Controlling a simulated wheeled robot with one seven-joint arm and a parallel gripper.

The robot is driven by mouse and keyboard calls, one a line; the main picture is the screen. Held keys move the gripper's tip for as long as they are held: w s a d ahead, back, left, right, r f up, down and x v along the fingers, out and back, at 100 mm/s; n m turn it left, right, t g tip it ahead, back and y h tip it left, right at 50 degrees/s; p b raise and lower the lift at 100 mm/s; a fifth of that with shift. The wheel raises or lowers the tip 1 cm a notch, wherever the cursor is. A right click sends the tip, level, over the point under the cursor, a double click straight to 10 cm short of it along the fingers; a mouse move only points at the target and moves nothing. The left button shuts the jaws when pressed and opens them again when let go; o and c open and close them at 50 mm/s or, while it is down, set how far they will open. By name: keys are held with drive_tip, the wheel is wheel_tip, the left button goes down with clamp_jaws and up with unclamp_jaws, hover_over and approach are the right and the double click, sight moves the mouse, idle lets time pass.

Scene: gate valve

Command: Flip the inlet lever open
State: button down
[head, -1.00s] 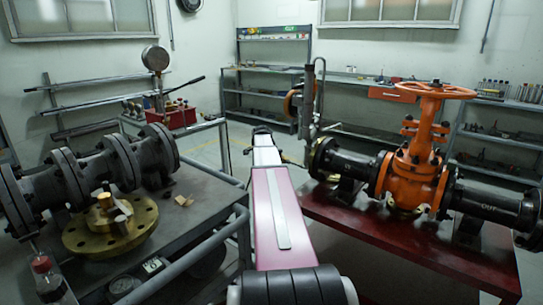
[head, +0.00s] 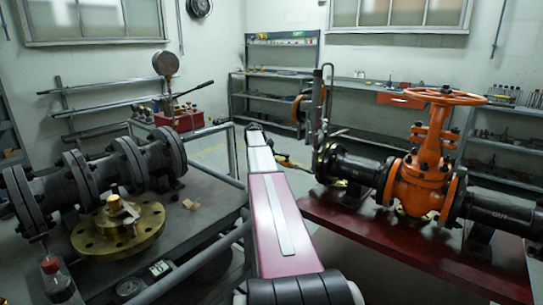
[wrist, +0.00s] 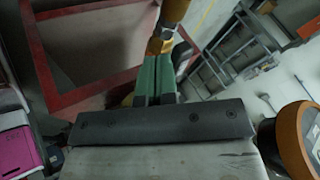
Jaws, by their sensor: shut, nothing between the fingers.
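In the wrist view my gripper (wrist: 155,80) shows as two green fingers, closed together, beyond a dark plate. A yellow-orange bar (wrist: 172,14) comes down from the top to the fingertips; I cannot tell if they touch, or whether it is the inlet lever. In the head view an orange gate valve (head: 425,175) with a handwheel stands between black pipes on a red table (head: 400,245). An upright grey tube (head: 330,85) stands at the left pipe end; I cannot make out the lever there. My gripper is not clear in the head view.
A grey bench (head: 205,220) on the left holds a flanged pipe (head: 90,180) and a brass flange (head: 120,230). Shelves line the back wall. In the wrist view a red frame (wrist: 55,95) is at left and an orange-rimmed round part (wrist: 295,140) is close at right.

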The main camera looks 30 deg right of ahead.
drive_tip(key=shift+s+d, duration=0.55)
idle(0.4)
